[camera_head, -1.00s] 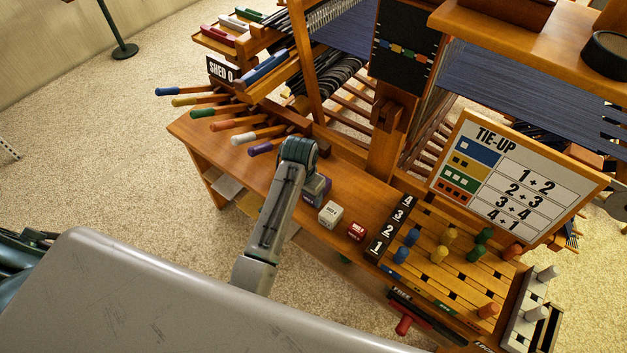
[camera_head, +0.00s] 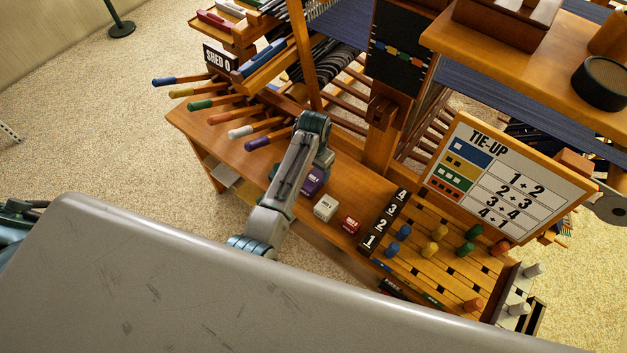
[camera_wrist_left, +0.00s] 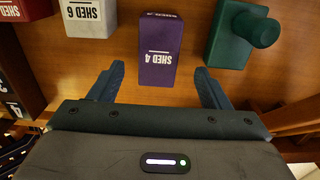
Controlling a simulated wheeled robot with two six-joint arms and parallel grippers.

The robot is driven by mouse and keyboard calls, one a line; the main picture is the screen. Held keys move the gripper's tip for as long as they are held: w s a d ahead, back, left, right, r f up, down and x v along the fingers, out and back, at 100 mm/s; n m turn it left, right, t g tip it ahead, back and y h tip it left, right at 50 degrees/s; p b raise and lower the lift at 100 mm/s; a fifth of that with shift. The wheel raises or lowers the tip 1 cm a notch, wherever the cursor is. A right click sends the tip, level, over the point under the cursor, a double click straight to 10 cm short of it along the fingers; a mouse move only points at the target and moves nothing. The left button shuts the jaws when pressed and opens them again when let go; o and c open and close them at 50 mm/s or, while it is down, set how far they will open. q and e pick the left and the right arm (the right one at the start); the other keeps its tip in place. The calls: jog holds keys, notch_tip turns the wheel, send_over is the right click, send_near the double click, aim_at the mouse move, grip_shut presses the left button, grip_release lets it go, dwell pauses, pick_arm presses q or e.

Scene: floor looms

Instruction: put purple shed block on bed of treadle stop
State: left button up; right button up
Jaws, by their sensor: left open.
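The purple shed block (camera_head: 313,181), partly hidden by my left arm in the head view, stands on the wooden bench. In the left wrist view the purple block (camera_wrist_left: 160,48), marked SHED 4, lies ahead of and between the fingers. My left gripper (camera_wrist_left: 159,74) is open and empty, one finger to each side of the block's near end, with gaps on both sides. In the head view my left gripper (camera_head: 320,160) is over the bench beside the block. I cannot tell which part is the treadle stop's bed. My right gripper is not in view.
A white block (camera_head: 326,207) and a red block (camera_head: 351,224) stand to the right of the purple one. A green knobbed piece (camera_wrist_left: 240,38) is close by the right finger. Coloured handles (camera_head: 240,131) jut out at left; the pegboard (camera_head: 430,262) is at right.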

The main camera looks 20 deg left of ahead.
aim_at(313, 178)
pick_arm(q)
jog(key=shift+s+f+p, duration=0.15)
jog(key=shift+f, duration=0.9)
jog(key=shift+s+f+p, duration=0.1)
jog(key=shift+f+p, duration=0.05)
jog(key=shift+f, duration=0.85)
jog(key=c, duration=1.2)
jog(key=shift+r, duration=0.1)
